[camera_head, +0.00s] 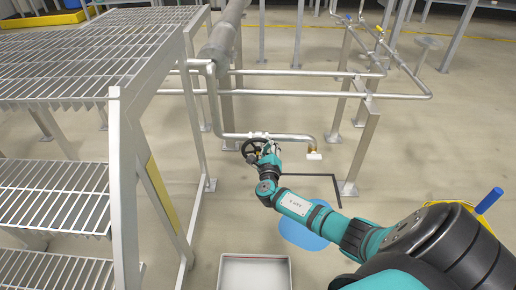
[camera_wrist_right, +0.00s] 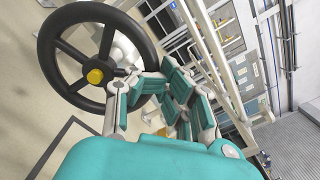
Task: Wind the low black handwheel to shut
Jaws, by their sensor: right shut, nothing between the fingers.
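The black handwheel (camera_head: 245,147) sits low on a grey pipe in the middle of the head view. In the right wrist view the handwheel (camera_wrist_right: 47,55) fills the upper left, with black spokes and a yellow hub. My right gripper (camera_head: 265,157) is at the wheel's right side in the head view. In the right wrist view its teal-and-grey fingers (camera_wrist_right: 150,84) are shut with nothing between them and overlap the wheel's right rim. I cannot tell whether they touch it. My left gripper is not in view.
A grey grated platform with steps (camera_head: 60,185) stands at the left. Pipes and posts (camera_head: 362,145) run behind and right of the wheel. A blue patch (camera_head: 300,233) and black floor line lie nearby. A grey bin (camera_head: 254,272) stands in front. A yellow object with a blue handle (camera_head: 488,201) is at right.

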